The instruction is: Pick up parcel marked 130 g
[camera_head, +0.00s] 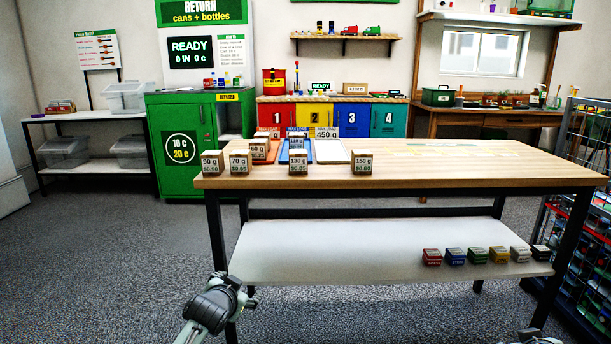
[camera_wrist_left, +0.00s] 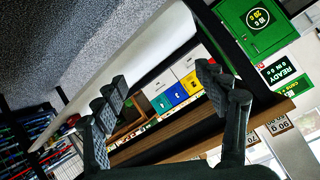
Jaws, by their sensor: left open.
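The parcel marked 130 g (camera_head: 299,163) is a small brown box with a white label. It stands upright near the front edge of the wooden table (camera_head: 450,165), in front of the blue tray. My left gripper (camera_head: 243,292) is low in front of the table's left legs, well below the tabletop and apart from the parcel. In the left wrist view, its fingers (camera_wrist_left: 170,95) are spread with nothing between them; I cannot make out the 130 g parcel there. Only a bit of my right arm's end (camera_head: 535,337) shows at the bottom edge.
Parcels marked 90 g (camera_head: 212,163), 70 g (camera_head: 239,163) and 150 g (camera_head: 361,163) line the front edge. The lower shelf (camera_head: 340,250) holds several small coloured boxes. The tabletop's right is clear.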

